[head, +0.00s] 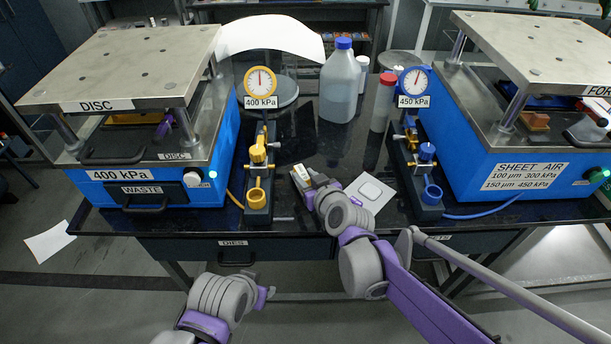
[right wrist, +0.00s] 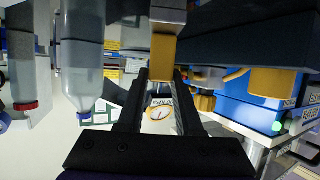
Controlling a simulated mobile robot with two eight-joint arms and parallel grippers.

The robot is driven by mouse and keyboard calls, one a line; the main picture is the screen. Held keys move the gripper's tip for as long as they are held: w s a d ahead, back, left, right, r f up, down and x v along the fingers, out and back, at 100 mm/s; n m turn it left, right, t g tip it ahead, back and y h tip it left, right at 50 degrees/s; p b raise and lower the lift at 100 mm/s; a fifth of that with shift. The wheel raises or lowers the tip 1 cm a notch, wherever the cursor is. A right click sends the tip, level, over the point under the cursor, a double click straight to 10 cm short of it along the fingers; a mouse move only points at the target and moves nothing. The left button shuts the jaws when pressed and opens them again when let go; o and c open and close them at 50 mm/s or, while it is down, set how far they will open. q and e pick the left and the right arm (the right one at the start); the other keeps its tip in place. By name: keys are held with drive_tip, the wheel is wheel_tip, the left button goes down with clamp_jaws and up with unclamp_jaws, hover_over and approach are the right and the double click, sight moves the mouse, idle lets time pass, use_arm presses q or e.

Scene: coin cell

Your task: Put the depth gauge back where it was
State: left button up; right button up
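My right gripper (head: 302,176) is low over the middle of the dark bench, in front of the bottles. In the right wrist view its two black fingers (right wrist: 162,76) flank a small block with a gold end and a silver body (right wrist: 164,45). They appear shut on it. I take this block to be the depth gauge, though no label on it is readable. In the head view it shows as a small pale and yellow piece (head: 299,171) at the fingertips, partly hidden by the gripper.
A white card with a rounded square (head: 371,192) lies right of the gripper. Regulator stands with a yellow dial (head: 260,81) and a blue dial (head: 414,80) flank the space. Presses (head: 140,45) stand at both sides. A large bottle (head: 340,85) stands behind.

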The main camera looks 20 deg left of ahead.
drive_tip(key=o, duration=0.4)
drive_tip(key=shift+r, duration=0.3)
drive_tip(key=p+v, duration=0.1)
drive_tip(key=v, duration=1.1)
drive_tip(key=shift+s+f, duration=0.1)
drive_tip(key=shift+f, duration=0.05)
drive_tip(key=s+d+f+m+g+h, duration=0.1)
drive_tip(key=s+d+f, duration=0.3)
drive_tip(key=d, duration=0.4)
drive_tip(key=s+d+f+m+g+h, duration=0.2)
drive_tip(key=s+d+f+m+h, duration=0.2)
drive_tip(key=s+d, duration=0.3)
drive_tip(key=s+d+f+m+g+h, duration=0.2)
drive_tip(key=s+d, duration=0.4)
drive_tip(key=d, duration=0.4)
drive_tip(key=shift+s+d+f+m+h, duration=0.1)
drive_tip(key=shift+s+f+m+h, duration=0.1)
drive_tip(key=shift+f+h, duration=0.25)
drive_tip(key=shift+s+f+m+h, duration=0.1)
drive_tip(key=shift+f+m+h, duration=0.15)
drive_tip(key=shift+f, duration=0.25)
